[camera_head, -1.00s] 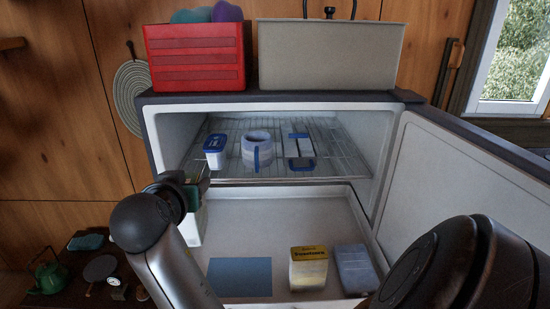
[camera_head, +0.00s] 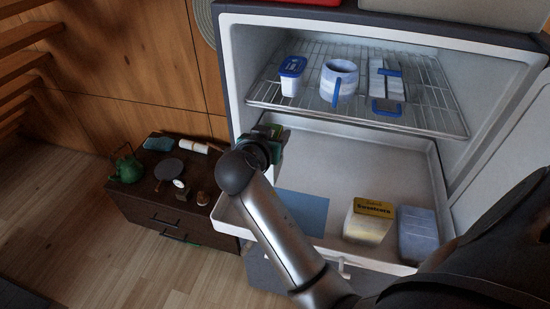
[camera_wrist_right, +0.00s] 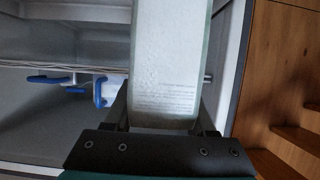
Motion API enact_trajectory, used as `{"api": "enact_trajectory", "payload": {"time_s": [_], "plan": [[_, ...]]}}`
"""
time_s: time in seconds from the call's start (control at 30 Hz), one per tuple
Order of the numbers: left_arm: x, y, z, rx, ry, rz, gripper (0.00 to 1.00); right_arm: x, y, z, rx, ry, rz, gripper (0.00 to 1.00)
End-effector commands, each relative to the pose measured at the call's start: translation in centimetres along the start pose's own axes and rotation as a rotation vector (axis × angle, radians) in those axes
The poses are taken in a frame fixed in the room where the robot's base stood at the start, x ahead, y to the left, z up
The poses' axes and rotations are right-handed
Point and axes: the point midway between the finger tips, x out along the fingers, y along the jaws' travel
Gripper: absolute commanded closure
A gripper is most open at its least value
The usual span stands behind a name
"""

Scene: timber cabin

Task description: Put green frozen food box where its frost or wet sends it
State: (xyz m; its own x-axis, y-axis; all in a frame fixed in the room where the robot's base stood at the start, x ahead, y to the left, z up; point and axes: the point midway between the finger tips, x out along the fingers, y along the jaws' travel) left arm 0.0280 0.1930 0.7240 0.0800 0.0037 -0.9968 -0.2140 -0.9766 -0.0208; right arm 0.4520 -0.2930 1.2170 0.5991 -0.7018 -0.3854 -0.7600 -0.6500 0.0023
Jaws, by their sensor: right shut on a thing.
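The frozen food box (camera_wrist_right: 168,60) fills the middle of the right wrist view. It has a pale, frosty-looking face with small print and green edges. My right gripper (camera_wrist_right: 163,118) is shut on its lower end. In the head view my right gripper (camera_head: 264,140) is at the left side of the open fridge, below the wire shelf (camera_head: 350,107) and above the left rim of the white lower bin (camera_head: 235,222). Most of the box is hidden there by the gripper. A flat blue patch (camera_head: 302,212) lies in the bin. My left gripper is not in view.
A yellow-topped carton (camera_head: 369,222) and a bluish box (camera_head: 417,234) stand at the bin's right. The shelf holds a blue-lidded tub (camera_head: 291,77), a mug (camera_head: 339,80) and a white-blue item (camera_head: 386,83). A dark low cabinet (camera_head: 160,200) with a green teapot (camera_head: 127,168) stands left.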

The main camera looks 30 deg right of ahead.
Motion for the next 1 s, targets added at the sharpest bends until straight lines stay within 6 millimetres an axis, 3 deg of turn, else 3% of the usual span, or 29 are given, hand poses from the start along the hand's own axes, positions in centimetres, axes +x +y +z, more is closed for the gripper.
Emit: {"api": "enact_trajectory", "payload": {"time_s": [0.13,0.6,1.0], "plan": [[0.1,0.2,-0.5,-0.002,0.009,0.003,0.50,1.2,0.0,2.9,-0.005,0.003,0.000,1.00],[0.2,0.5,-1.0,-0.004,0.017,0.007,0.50,3.2,-0.1,7.6,-0.001,0.003,-0.001,1.00],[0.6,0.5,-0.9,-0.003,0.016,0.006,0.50,3.4,-0.1,8.1,0.003,0.004,-0.002,1.00]]}}
